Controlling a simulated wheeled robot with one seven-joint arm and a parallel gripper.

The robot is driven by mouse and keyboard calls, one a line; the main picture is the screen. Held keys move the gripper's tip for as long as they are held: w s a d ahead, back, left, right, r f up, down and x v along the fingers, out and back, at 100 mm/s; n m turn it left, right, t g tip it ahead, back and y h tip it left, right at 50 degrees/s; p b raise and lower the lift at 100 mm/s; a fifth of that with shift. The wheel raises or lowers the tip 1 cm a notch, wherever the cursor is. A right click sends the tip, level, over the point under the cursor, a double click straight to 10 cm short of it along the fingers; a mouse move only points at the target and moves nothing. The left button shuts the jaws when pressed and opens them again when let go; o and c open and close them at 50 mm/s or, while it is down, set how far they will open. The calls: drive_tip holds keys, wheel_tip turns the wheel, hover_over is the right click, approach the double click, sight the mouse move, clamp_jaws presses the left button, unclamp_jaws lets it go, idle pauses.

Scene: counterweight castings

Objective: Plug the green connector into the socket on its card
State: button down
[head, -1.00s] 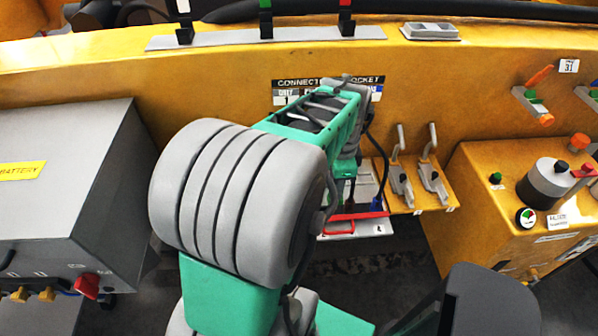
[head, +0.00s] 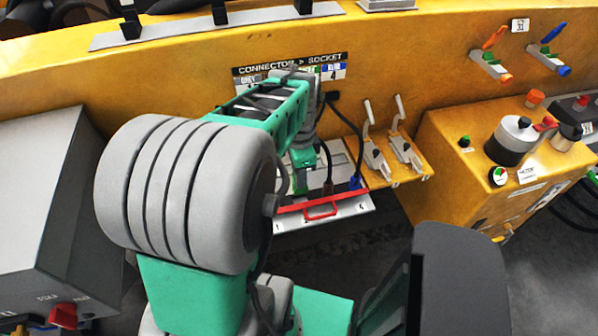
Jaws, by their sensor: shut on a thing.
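My gripper (head: 300,184) is at the far end of my green and grey arm, low over the socket panel (head: 350,206). My wrist hides most of it, and it is shut. The card (head: 290,63), headed "CONNECTOR > SOCKET", is on the yellow wall behind. A "BLUE 4" entry is readable; my arm covers part of its lower row, and I cannot read the green entry.
A blue connector (head: 356,182) and a dark reddish one (head: 328,187) stand at the panel, with black cables. A yellow box (head: 490,170) with knobs stands farther right, a grey box (head: 45,190) left.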

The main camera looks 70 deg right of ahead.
drive_tip(key=shift+f+b, duration=0.6)
drive_tip(key=shift+f, duration=0.75)
drive_tip(key=shift+f+b, duration=0.7)
drive_tip(key=shift+f, duration=0.75)
idle(0.5)
drive_tip(key=c, duration=1.3)
unclamp_jaws()
drive_tip(key=shift+r, duration=0.1)
wheel_tip(320, 180, up, 8)
drive_tip(key=shift+f+b, duration=0.2)
drive_tip(key=shift+b, duration=0.1)
